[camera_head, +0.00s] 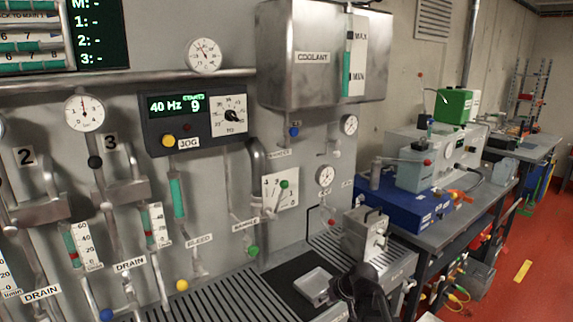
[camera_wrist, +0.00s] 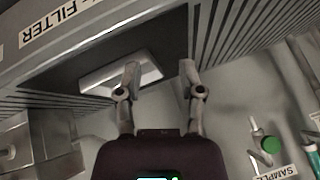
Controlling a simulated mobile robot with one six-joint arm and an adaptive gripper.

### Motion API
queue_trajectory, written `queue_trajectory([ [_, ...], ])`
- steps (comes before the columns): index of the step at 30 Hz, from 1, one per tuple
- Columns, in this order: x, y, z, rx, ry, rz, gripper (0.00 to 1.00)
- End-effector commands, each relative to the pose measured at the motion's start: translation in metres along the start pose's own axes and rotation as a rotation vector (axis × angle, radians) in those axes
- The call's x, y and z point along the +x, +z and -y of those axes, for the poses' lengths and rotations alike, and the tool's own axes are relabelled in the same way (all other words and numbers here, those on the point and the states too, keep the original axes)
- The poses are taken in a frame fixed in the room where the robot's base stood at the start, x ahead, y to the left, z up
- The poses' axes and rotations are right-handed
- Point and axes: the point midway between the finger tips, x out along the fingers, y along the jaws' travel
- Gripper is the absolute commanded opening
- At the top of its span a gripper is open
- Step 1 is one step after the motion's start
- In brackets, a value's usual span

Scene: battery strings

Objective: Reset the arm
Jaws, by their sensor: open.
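My gripper (camera_wrist: 160,72) is open and empty in the wrist view, with its two fingers spread apart. It hangs above the bench by a shallow metal tray (camera_wrist: 98,76), and its left finger overlaps the tray in that view. In the head view the dark end of my arm shows at the bottom, and the tray (camera_head: 312,284) sits just left of it on a black mat (camera_head: 283,272). The fingertips cannot be made out in the head view.
A metal block device (camera_head: 366,235) stands close to the right of my arm. The wall panel carries a green-knobbed sample valve (camera_head: 253,250), a jog box (camera_head: 196,118) and a coolant tank (camera_head: 315,60). A side bench with a blue case (camera_head: 403,205) stands at the right, beside open red floor (camera_head: 510,260).

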Motion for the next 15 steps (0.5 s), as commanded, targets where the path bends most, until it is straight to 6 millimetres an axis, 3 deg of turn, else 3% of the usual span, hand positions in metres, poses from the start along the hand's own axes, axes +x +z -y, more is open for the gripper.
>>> queue_trajectory([
  [1, -0.009, 0.019, 0.007, 0.035, 0.031, 0.063, 0.50],
  [6, -0.029, 0.073, 0.010, 0.180, 0.173, 0.257, 0.50],
  [10, -0.047, 0.104, 0.010, 0.277, 0.287, 0.359, 0.50],
  [15, -0.061, 0.125, 0.009, 0.355, 0.384, 0.424, 0.50],
])
